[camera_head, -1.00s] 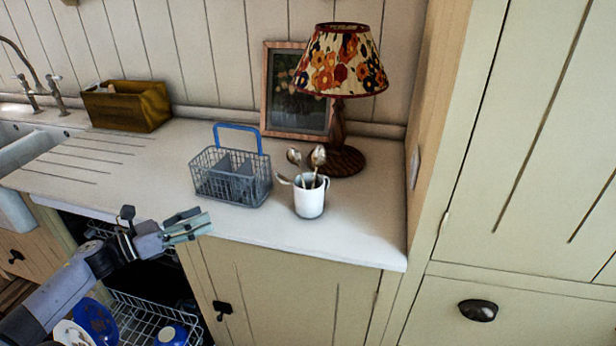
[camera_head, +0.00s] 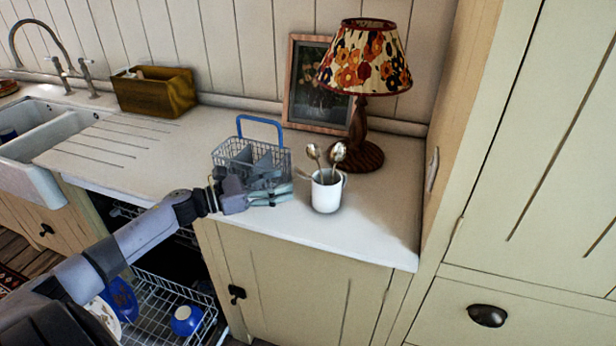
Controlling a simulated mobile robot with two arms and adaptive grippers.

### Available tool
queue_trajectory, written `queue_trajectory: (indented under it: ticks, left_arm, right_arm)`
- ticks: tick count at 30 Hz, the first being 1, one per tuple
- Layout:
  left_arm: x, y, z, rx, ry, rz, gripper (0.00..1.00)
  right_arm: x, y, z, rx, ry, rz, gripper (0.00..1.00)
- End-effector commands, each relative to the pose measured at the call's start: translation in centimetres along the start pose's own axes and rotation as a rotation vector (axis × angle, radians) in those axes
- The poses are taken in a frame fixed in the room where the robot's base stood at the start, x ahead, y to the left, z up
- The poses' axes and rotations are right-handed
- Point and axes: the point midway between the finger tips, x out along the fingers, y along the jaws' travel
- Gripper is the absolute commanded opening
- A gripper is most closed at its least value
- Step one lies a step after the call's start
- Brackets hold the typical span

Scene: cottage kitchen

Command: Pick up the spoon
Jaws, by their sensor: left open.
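Several spoons (camera_head: 338,153) stand upright, bowls up, in a white mug (camera_head: 327,195) on the counter. Their lower handles are hidden inside the mug. My left gripper (camera_head: 286,192) is over the front of the counter, just left of the mug, with its fingers pointing right towards it. It is open and looks empty, and a gap shows between the fingertips and the mug. My right gripper is not in view.
A wire cutlery basket (camera_head: 252,160) with a blue handle stands behind my left gripper. A floral lamp (camera_head: 366,100) and a framed picture (camera_head: 318,85) stand behind the mug. The counter (camera_head: 376,225) right of the mug is clear. Below, an open dishwasher rack (camera_head: 165,300) holds dishes.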

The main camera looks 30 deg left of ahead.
Motion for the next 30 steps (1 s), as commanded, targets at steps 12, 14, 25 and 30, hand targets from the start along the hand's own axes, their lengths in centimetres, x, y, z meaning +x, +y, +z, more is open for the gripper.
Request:
queue_trajectory:
  ticks: [12,14,25,30]
  left_arm:
    - [3.8,0.4,1.0,-0.002,-0.003,0.001,0.56]
    - [4.5,0.3,0.9,-0.003,-0.004,0.001,0.56]
    - [5.4,0.3,0.5,-0.001,0.0,0.0,0.56]
    - [5.4,0.3,0.5,-0.001,0.0,0.0,0.46]
  right_arm:
    - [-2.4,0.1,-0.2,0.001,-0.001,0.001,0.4]
    - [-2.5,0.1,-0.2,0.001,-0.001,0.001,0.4]
    - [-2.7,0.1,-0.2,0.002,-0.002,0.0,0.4]
    - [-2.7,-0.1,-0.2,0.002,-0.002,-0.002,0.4]
